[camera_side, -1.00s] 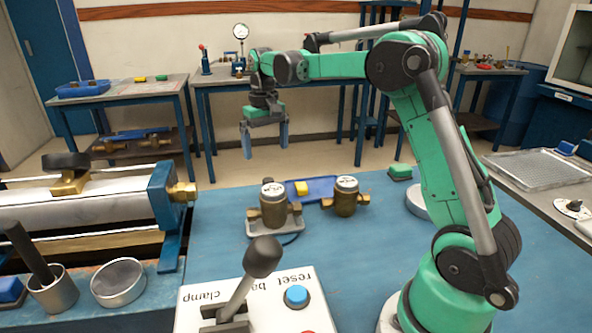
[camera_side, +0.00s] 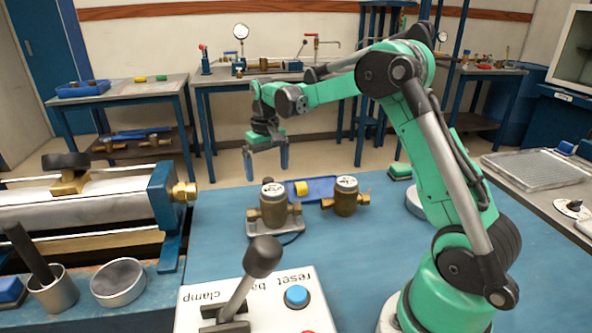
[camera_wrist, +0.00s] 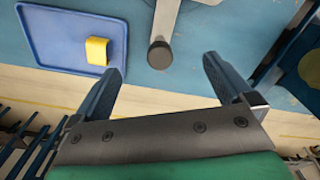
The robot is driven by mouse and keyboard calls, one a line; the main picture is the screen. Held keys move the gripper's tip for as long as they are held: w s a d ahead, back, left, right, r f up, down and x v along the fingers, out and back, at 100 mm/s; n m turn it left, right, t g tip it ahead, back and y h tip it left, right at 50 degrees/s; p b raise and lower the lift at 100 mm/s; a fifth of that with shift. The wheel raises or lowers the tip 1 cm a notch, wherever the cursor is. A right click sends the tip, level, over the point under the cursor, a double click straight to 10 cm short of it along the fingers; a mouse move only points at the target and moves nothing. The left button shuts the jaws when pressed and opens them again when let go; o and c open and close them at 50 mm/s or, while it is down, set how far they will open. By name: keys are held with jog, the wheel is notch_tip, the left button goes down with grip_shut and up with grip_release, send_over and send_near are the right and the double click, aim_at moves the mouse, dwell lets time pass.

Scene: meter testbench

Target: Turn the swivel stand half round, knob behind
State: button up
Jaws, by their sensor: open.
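The swivel stand is a grey plate (camera_side: 287,228) on the blue bench, with a brass meter (camera_side: 273,206) standing upright on it in the side view. In the wrist view a grey arm of the stand (camera_wrist: 167,20) ends in a dark round knob (camera_wrist: 160,54) near the bench's back edge. The knob is hidden behind the meter in the side view. My gripper (camera_side: 266,166) is open and empty, pointing down above and behind the stand. In the wrist view the knob appears between the fingertips (camera_wrist: 163,68), apparently below them and not touching.
A blue tray (camera_side: 324,184) with a yellow block (camera_side: 301,188) lies behind the stand. A second brass meter (camera_side: 346,198) stands close to its right. A blue-ended clamp rig (camera_side: 166,205) is to the left, and a lever box (camera_side: 262,300) in front.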

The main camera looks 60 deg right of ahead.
jog(key=shift+f, duration=0.1)
jog(key=shift+f, duration=1.05)
jog(key=shift+c, duration=1.4)
